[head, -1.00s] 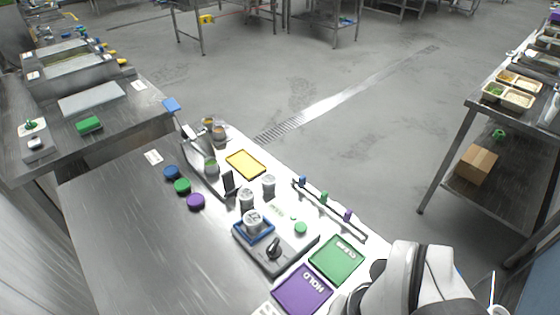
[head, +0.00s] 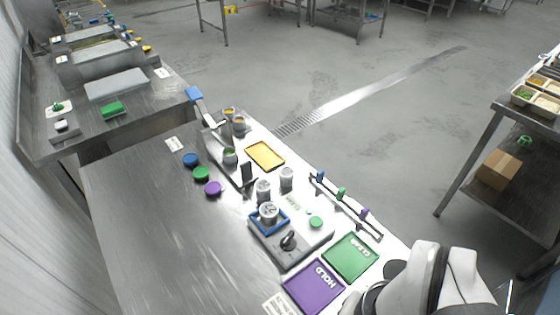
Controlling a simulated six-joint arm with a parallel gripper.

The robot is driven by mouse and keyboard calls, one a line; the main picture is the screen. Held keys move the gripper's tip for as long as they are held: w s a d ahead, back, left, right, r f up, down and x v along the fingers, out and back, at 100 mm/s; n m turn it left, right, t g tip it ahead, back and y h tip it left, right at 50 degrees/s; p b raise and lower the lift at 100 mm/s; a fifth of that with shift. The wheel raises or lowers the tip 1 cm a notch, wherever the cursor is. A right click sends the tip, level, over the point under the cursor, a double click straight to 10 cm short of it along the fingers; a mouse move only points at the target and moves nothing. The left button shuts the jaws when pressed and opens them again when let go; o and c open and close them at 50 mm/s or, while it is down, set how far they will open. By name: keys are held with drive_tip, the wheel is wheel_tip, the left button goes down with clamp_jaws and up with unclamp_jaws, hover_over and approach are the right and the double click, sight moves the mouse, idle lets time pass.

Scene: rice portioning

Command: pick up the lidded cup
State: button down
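A grey-white cup (head: 268,213) stands upright in a blue square frame (head: 284,226) on a grey device with a black knob. Two similar cups stand just behind it, one at the left (head: 263,190) and one at the right (head: 287,177). All three have pale tops that look like lids, but they are too small to be sure. An open-looking cup with green contents (head: 229,155) stands farther back. My white arm shows at the lower right, apart from the cups. My gripper is not in view.
Blue (head: 190,160), green (head: 201,173) and purple (head: 213,188) discs lie left of the cups. A yellow tray (head: 265,155), a green tray (head: 350,256) and a purple tray (head: 314,287) lie nearby. A rail with coloured clips (head: 345,205) runs at right. The steel table's left side is clear.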

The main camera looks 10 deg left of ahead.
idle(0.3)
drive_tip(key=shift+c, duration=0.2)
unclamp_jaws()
